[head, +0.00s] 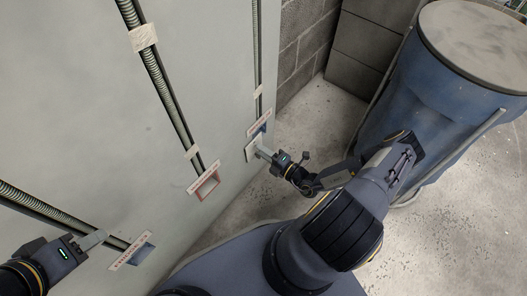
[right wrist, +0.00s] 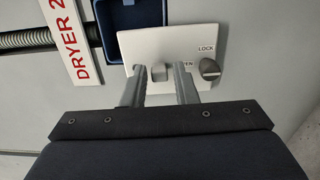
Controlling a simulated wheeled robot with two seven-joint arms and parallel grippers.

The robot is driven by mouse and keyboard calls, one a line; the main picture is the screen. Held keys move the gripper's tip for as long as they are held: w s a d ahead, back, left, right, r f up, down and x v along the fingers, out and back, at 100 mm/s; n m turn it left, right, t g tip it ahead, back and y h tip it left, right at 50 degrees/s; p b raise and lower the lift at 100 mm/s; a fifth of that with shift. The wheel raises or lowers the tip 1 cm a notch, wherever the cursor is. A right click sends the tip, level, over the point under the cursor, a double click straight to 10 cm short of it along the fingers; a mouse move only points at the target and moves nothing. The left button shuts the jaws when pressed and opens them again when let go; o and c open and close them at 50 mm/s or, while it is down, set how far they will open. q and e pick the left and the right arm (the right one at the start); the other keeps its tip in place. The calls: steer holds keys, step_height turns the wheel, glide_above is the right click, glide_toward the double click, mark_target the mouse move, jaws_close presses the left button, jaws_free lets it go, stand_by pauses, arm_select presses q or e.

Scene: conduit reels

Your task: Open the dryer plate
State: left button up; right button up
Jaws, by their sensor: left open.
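The white dryer plate (right wrist: 178,47) sits on the grey wall, overlapping the lower part of a blue box (right wrist: 140,18) whose upper part shows uncovered. A red "DRYER 2" label (right wrist: 83,45) is beside it. The plate carries a grey tab (right wrist: 158,73) and a grey knob (right wrist: 209,69) near the words LOCK and OPEN, the latter partly hidden. My right gripper (right wrist: 159,88) is open, its fingers apart on either side of the tab; in the head view it is at the plate (head: 253,147). My left gripper (head: 97,239) is open and empty near a conduit at lower left.
The wall has ribbed conduits (head: 160,75) and a red-framed opening (head: 208,185). Another blue opening (head: 141,254) is at lower left. A large blue drum (head: 440,90) stands on the right, close to my right arm. Concrete floor (head: 318,125) is clear beyond the wall's end.

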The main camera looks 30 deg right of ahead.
steer(key=shift+o, duration=1)
steer(key=p+v, duration=0.1)
steer(key=v, duration=0.7)
steer(key=shift+p, duration=0.4)
steer(key=shift+w, duration=0.1)
